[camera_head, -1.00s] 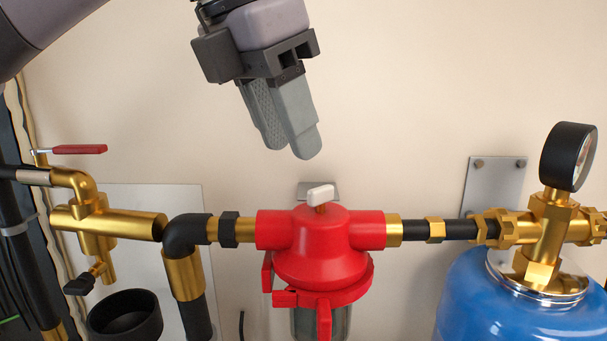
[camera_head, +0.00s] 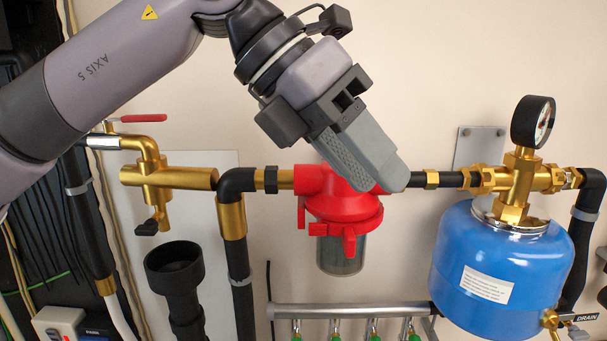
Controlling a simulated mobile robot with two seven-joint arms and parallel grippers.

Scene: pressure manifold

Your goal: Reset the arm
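My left gripper (camera_head: 384,184) comes in from the upper left. Its grey fingers point down to the right and lie close together, with no gap or held thing visible. They pass in front of the upper right of the red filter housing (camera_head: 342,208) and hide its top and part of its right side. I cannot tell whether they touch it. A clear dark bowl (camera_head: 340,255) hangs below the housing. The white-handled knob on top of the housing is hidden. My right gripper is not in view.
A pressure gauge (camera_head: 533,121) stands above a blue tank (camera_head: 500,270) at right. A brass valve with a red lever (camera_head: 143,118) is at left, above a black funnel (camera_head: 175,270). A grey manifold rail (camera_head: 350,310) runs below.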

